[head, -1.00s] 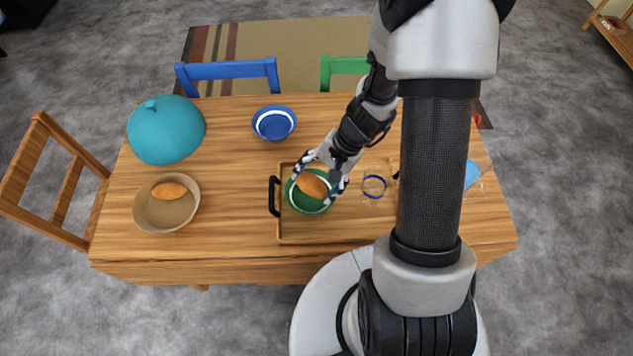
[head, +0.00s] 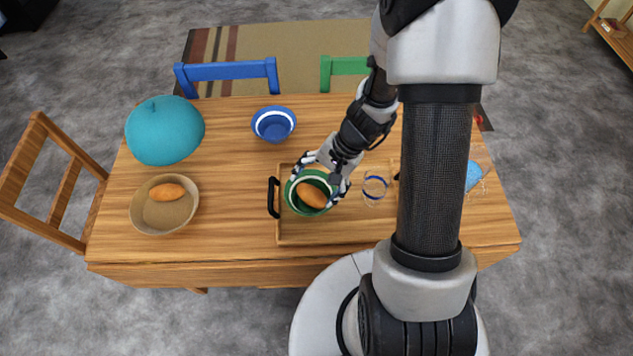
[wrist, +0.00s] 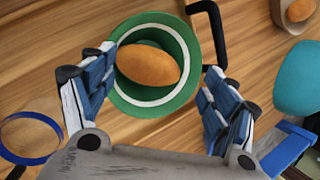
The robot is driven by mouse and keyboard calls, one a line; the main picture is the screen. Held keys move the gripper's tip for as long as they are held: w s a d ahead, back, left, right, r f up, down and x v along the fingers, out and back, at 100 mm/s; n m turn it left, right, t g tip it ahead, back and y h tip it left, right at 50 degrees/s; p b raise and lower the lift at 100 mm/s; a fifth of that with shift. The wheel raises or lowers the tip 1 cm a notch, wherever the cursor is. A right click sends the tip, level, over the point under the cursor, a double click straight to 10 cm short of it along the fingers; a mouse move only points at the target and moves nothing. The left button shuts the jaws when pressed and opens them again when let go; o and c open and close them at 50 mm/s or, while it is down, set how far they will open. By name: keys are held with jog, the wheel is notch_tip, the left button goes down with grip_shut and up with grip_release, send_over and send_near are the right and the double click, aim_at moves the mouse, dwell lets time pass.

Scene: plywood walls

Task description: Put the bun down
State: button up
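An orange-brown bun (head: 312,196) lies in a green bowl with a white inner band (head: 294,203). In the wrist view the bun (wrist: 149,66) sits inside the green bowl (wrist: 187,40), close to its left side. My gripper (head: 319,178) is above the bowl, its fingers spread. The wrist view shows its fingers (wrist: 158,68) wide apart on either side of the bun, with a gap to it on the right. A second bun (head: 166,191) lies in a beige bowl (head: 143,216) at the left of the table.
The green bowl stands on a wooden tray (head: 330,238) with a black handle (head: 274,197). A clear glass with a blue band (head: 375,188) is right of it. A blue bowl (head: 274,125) and a teal dome (head: 165,132) stand behind. The table's front left is clear.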

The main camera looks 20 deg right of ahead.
jog(key=shift+o, duration=0.9)
jog(key=shift+r+p, duration=0.55)
jog(key=shift+p, duration=0.1)
jog(key=w+p+v, duration=0.1)
jog(key=p+v, duration=0.4)
jog(key=v, duration=0.7)
jog(key=s+a+r+n+t+h, duration=0.2)
jog(key=s+r+n, duration=0.3)
jog(key=r, duration=0.6)
jog(key=s+a+r+n+t+h, duration=0.1)
jog(key=s+a+r+n+h, duration=0.2)
jog(key=s+r, duration=0.6)
notch_tip(320, 180, up, 2)
jog(key=shift+s+a+r+n+t, duration=0.25)
jog(key=shift+a+n+t, duration=0.25)
jog(key=shift+n, duration=0.5)
